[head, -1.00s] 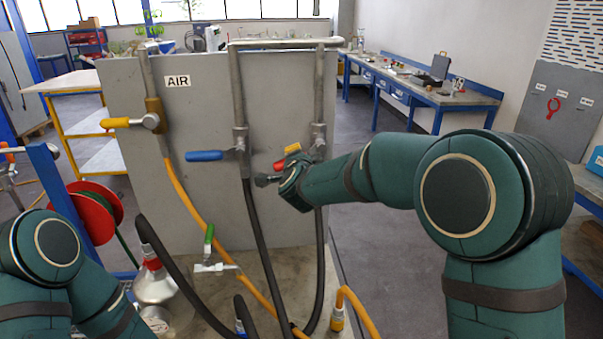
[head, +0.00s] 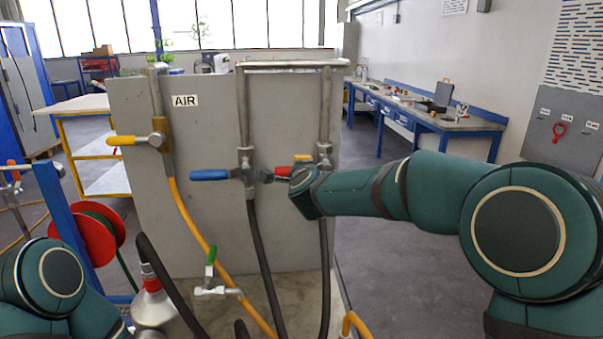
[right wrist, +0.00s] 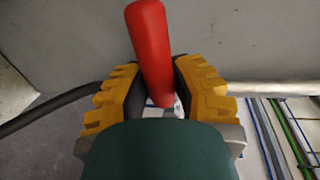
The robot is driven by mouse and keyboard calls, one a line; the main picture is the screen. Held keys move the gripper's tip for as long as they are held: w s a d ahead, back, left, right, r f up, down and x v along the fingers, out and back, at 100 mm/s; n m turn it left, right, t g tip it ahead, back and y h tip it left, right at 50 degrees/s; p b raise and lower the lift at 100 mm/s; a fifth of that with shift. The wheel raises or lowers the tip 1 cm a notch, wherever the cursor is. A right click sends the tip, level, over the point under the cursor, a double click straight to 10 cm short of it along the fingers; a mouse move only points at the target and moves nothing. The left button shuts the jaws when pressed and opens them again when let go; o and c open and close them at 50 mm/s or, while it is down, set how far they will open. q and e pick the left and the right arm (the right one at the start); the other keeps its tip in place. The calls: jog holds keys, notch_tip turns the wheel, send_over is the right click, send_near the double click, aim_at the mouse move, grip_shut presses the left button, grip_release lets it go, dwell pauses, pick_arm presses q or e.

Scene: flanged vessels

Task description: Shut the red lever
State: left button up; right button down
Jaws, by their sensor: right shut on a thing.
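The red lever (head: 283,171) sits on the right-hand pipe's valve (head: 323,152) on the grey panel and points left, roughly level. My right gripper (head: 285,168) is shut on it, reaching in from the right. In the head view the gripper hides part of the lever. My left gripper is out of view; only left arm links show at the lower left.
A blue lever (head: 209,175) on the middle pipe lies close to the left of my right gripper. A yellow lever (head: 128,140) is farther left, and a green-handled valve (head: 211,262) sits lower. Black hoses (head: 263,260) hang in front of the panel. Open floor lies right of it.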

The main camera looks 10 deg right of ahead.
jog(key=shift+r, duration=0.15)
jog(key=c, duration=0.7)
grip_release()
jog(key=shift+a, duration=0.1)
jog(key=shift+c, duration=0.2)
jog(key=shift+s, duration=0.1)
jog(key=s+r, duration=0.2)
jog(key=s, duration=0.9)
jog(key=shift+s+r, duration=0.15)
jog(key=shift+s, duration=0.2)
